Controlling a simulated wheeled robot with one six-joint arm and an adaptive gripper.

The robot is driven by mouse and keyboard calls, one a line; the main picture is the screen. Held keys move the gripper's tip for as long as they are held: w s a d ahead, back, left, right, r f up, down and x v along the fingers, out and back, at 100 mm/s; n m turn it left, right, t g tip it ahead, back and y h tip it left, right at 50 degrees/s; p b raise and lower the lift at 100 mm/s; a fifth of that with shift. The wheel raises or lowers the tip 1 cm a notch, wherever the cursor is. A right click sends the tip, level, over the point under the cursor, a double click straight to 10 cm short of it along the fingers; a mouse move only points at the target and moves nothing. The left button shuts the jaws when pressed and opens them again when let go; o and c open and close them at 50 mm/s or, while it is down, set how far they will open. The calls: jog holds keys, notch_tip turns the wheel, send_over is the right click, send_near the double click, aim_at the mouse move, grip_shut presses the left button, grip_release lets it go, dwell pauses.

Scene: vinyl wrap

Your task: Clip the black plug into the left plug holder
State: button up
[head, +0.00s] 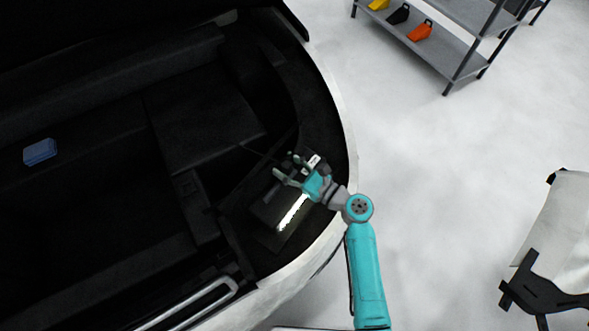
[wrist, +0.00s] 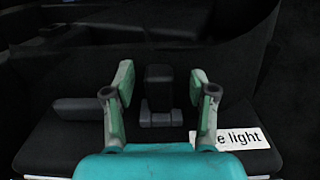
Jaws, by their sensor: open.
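In the wrist view, an upright black block (wrist: 158,86), which looks like the black plug, stands between the two fingers of my gripper (wrist: 160,82). Gaps show on both sides of it, so the fingers are open and do not touch it. A low dark piece (wrist: 160,117) sits at its foot. I cannot tell whether that is a plug holder or whether the block is clipped in it. In the head view, my gripper (head: 283,172) is over the right part of the dark vehicle trunk. The plug is too dark to pick out there.
A white label (wrist: 235,139) reading "e light", partly hidden by the right finger, lies on the dark panel. A bright strip (head: 292,212) glows beside my gripper. A blue box (head: 40,151) lies at left in the trunk. A grey shelf (head: 450,60) stands on the open floor.

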aim_at(286, 164)
grip_shut()
jog(key=c, duration=0.8)
grip_release()
grip_shut()
jog(key=shift+r, duration=0.7)
jog(key=shift+r, duration=3.4)
jog(key=shift+a, duration=0.1)
